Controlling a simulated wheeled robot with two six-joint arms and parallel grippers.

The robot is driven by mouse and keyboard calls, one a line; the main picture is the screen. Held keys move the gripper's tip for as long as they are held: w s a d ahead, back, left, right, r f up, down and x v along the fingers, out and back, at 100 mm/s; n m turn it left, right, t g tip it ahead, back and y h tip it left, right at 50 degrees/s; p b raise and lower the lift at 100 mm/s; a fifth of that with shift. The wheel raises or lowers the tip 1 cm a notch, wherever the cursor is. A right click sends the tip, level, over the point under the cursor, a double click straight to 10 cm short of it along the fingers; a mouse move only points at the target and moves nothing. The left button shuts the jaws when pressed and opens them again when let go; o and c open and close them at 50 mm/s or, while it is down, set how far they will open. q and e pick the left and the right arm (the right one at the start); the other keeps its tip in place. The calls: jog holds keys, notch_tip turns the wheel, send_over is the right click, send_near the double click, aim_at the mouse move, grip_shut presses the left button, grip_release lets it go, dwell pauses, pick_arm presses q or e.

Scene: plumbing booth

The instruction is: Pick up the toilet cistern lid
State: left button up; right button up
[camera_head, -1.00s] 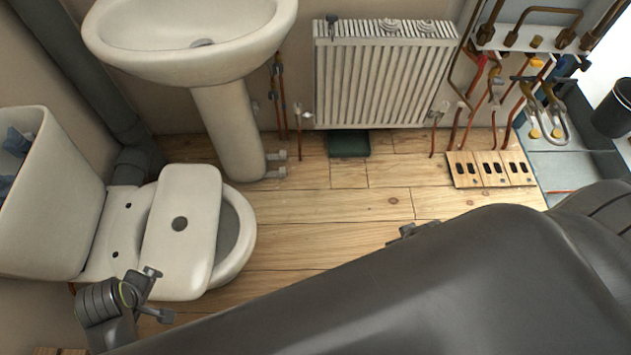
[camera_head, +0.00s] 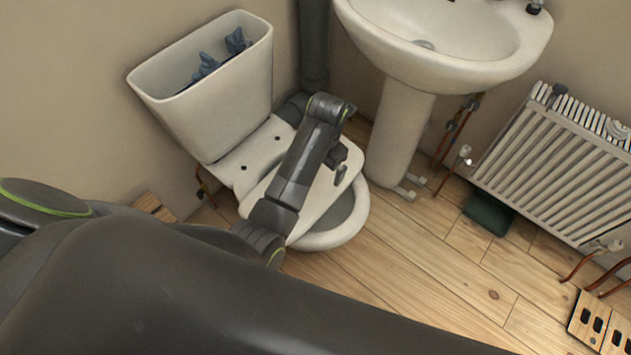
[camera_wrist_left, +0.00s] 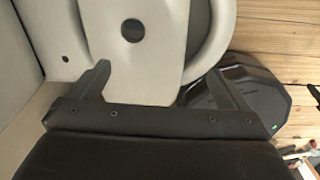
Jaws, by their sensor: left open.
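The cistern lid, a white slab (camera_head: 318,197), lies across the toilet seat and bowl, partly hidden by my left arm in the head view. In the wrist view the lid (camera_wrist_left: 140,65) shows a dark round button hole and fills the space between the fingers. My left gripper (camera_head: 346,138) is open over the toilet. In the wrist view its two fingers (camera_wrist_left: 159,70) spread toward the lid's two long edges; I cannot tell the height gap. The cistern (camera_head: 215,112) stands open at the wall, with blue-grey fittings inside. My right gripper is out of view.
The washbasin and pedestal (camera_head: 400,130) stand right of the toilet. A white radiator (camera_head: 555,160) is on the wall at the right, with a dark green box (camera_head: 488,213) below. Slotted wooden boards (camera_head: 600,325) lie at lower right. Wooden floor (camera_head: 420,265) is clear in between.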

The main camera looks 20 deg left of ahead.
pick_arm(q)
jog(key=n+b, duration=0.1)
jog(key=b, duration=0.3)
send_over(322, 191)
jog(key=f, duration=1)
jog(key=shift+s+a+f, duration=0.1)
jog(key=shift+s+f, duration=0.1)
jog(key=shift+f, duration=1.15)
jog(key=shift+f+b, duration=1)
jog(key=shift+f, duration=1.2)
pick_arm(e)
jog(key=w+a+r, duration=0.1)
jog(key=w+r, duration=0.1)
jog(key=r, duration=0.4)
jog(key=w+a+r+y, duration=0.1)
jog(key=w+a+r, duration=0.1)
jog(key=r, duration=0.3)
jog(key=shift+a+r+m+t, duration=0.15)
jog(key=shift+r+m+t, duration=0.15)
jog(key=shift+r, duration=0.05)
pick_arm(q)
jog(key=c, duration=2)
jog(key=shift+w+r, duration=0.2)
jog(key=shift+c, duration=0.6)
